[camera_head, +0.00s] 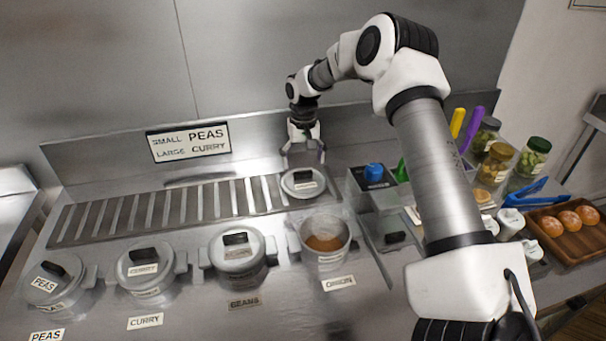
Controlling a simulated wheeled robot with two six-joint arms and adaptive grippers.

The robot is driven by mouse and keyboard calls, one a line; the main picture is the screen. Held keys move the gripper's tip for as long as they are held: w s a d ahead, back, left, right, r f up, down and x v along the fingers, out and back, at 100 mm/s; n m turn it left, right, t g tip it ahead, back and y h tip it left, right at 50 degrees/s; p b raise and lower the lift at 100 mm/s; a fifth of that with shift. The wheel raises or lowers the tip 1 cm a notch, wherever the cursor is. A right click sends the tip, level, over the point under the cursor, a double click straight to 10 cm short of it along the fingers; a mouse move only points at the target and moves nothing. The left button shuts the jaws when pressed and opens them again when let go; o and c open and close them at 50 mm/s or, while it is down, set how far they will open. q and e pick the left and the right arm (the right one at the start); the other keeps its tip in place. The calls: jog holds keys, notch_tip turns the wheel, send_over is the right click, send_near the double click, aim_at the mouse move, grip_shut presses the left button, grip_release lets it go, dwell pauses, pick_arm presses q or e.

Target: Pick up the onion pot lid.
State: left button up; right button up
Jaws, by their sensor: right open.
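The onion pot lid (291,185) is a round grey lid with a dark handle. It lies at the right end of the slatted grate, behind the onion pot. The onion pot (341,255) stands uncovered with brown contents showing, and an ONION label is in front of it. My right gripper (303,161) points down just above the lid, with its fingers open and spread around the far side of the handle. I cannot tell whether the fingers touch the lid. My left gripper is not in view.
Lidded pots labelled peas (44,290), curry (135,277) and beans (230,254) stand to the left. A slatted grate (150,212) runs behind them. Jars (498,163), blue tongs (535,190) and a wooden tray of buns (573,245) are at the right.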

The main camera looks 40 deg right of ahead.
aim_at(304, 173)
jog(key=f, duration=0.1)
jog(key=f+p, duration=0.1)
jog(key=f, duration=0.1)
jog(key=d+f, duration=0.1)
jog(key=f, duration=0.1)
jog(key=shift+w, duration=0.4)
jog(key=shift+w+f, duration=0.1)
jog(key=shift+f, duration=0.25)
jog(key=shift+a+r, duration=0.15)
jog(key=shift+r, duration=0.05)
jog(key=shift+s+a+r, duration=0.1)
jog(key=shift+s, duration=0.15)
jog(key=c, duration=1.3)
